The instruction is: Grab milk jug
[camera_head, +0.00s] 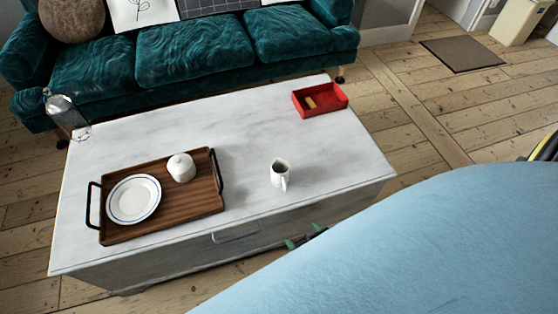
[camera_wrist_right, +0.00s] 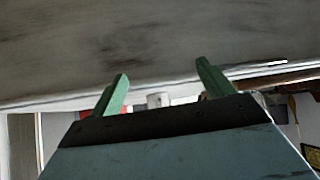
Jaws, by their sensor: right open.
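The milk jug (camera_head: 280,174) is small and white, and stands upright on the table near its front edge. My right gripper (camera_head: 305,238) is at the table's front side, nearer to me than the jug and apart from it. Its green fingers are spread with nothing between them. In the right wrist view my right gripper (camera_wrist_right: 163,86) is open, and a small white thing, probably the jug (camera_wrist_right: 157,100), shows beyond and between the fingers. My left gripper is not in view.
The pale table (camera_head: 240,130) bears a wooden tray (camera_head: 183,212) with a plate (camera_head: 133,199) and a lidded white pot (camera_head: 181,167). The tabletop around the jug is clear. A teal sofa (camera_head: 190,48) is behind.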

